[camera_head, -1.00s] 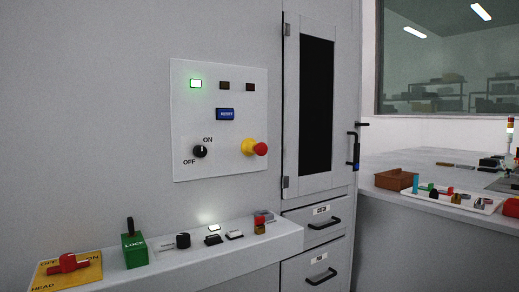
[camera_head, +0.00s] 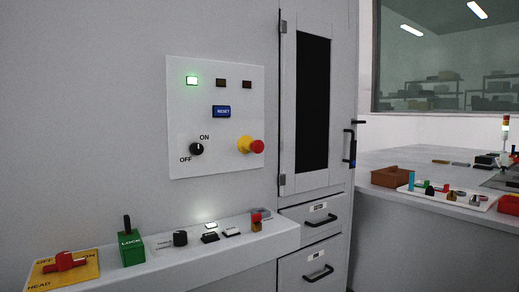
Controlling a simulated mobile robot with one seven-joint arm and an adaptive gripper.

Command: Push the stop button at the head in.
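A red mushroom-shaped stop button (camera_head: 257,146) on a yellow collar (camera_head: 244,144) sticks out from the lower right of a white control panel (camera_head: 215,165) on the grey cabinet wall. How far it is pressed I cannot tell for sure, but it stands out from the panel. The word HEAD shows on a yellow plate (camera_head: 82,274) with a red rotary handle (camera_head: 65,261) at the lower left, on the ledge. My gripper is not in view.
The panel has a lit green lamp (camera_head: 191,80), dark lamps, a blue RESET button (camera_head: 221,111) and a black ON/OFF knob (camera_head: 196,149). The ledge (camera_head: 175,262) below carries a green LOCK block (camera_head: 131,248) and several small controls. A table with a tray (camera_head: 481,203) stands right.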

